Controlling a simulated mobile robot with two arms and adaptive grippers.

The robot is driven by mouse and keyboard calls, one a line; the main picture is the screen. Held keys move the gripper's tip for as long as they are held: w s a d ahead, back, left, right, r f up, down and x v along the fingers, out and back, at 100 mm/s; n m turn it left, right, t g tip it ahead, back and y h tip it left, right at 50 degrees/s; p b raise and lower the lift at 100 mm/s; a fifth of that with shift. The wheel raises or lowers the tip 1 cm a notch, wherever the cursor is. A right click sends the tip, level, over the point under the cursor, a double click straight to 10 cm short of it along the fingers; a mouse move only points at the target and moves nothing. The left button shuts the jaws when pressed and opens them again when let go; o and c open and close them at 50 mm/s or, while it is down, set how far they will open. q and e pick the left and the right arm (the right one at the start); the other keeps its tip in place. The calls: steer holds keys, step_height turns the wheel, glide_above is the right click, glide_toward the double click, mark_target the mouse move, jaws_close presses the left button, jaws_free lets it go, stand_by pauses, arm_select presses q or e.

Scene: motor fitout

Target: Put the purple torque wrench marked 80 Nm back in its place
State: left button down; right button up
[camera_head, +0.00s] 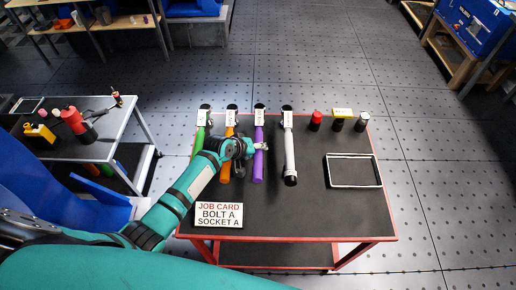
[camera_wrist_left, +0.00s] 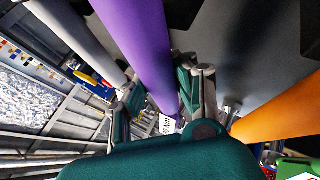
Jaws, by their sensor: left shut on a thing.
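The purple torque wrench (camera_head: 258,168) stands in a row with other wrenches at the red-edged table, its white label near its far end. My left gripper (camera_head: 259,147) reaches in from the left across the orange wrench (camera_head: 226,172) and is shut on the purple wrench's shaft. In the left wrist view, the purple shaft (camera_wrist_left: 138,40) passes between my fingers (camera_wrist_left: 163,98), with a white tag beyond them. The tag is too small to read. I cannot tell whether the wrench touches the table. My right gripper is not in view.
A green wrench (camera_head: 200,137) and a grey wrench (camera_head: 289,150) flank the row. A job card (camera_head: 219,214) is at front left. The table's front right is clear.

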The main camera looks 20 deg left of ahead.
arm_select(q)
steer(key=shift+w+f, duration=0.1)
steer(key=shift+f, duration=0.05)
steer(key=c, duration=1)
jaws_free()
steer(key=shift+o, duration=0.2)
steer(key=shift+s+f, duration=0.2)
steer(key=v, duration=1.2)
steer(key=shift+r, duration=0.2)
steer(key=shift+w, duration=0.1)
